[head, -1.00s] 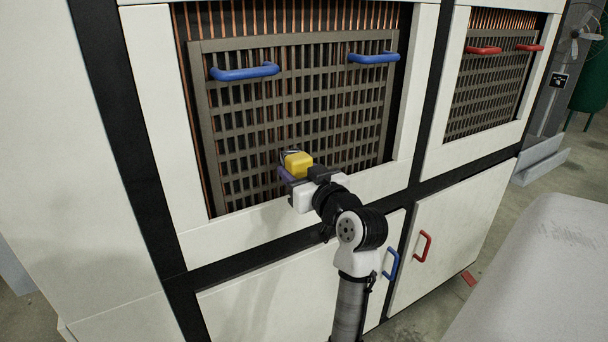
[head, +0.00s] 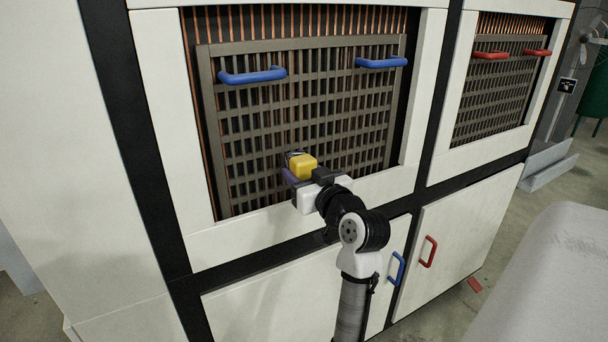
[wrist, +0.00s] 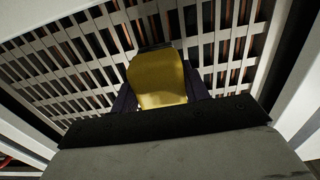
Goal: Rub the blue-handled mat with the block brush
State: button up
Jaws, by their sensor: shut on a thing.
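The blue-handled mat (head: 222,140) is a grey-brown grid standing upright in the left window of the cabinet. Two blue handles (head: 252,76) are on its upper part. My gripper (head: 295,170) is in front of the mat's lower middle. It is shut on the block brush (head: 303,166), whose yellow body shows between the purple fingers. In the wrist view, the yellow block (wrist: 158,80) points toward the grid (wrist: 95,50), with a dark strip at its far end. The bristle end is mostly hidden, so I cannot tell whether it touches the mat.
A second grid with red handles (head: 491,55) stands in the right window. White window frames (head: 295,222) border the mats. Below are cabinet doors with a blue (head: 397,268) and a red handle (head: 429,251). A grey rounded surface (head: 550,270) is at the lower right.

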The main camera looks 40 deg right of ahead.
jog(key=shift+w+d, duration=0.1)
jog(key=shift+w, duration=0.6)
jog(key=d, duration=0.2)
jog(key=s+d+b, duration=0.1)
jog(key=d, duration=0.1)
dwell(0.3)
jog(key=shift+w, duration=0.1)
jog(key=shift+a, duration=0.15)
jog(key=shift+w+a, duration=0.2)
jog(key=shift+a, duration=0.45)
jog(key=shift+w+a, duration=0.25)
jog(key=shift+a, duration=0.35)
jog(key=shift+w+a, duration=0.2)
jog(key=shift+a, duration=0.45)
jog(key=shift+s, duration=0.1)
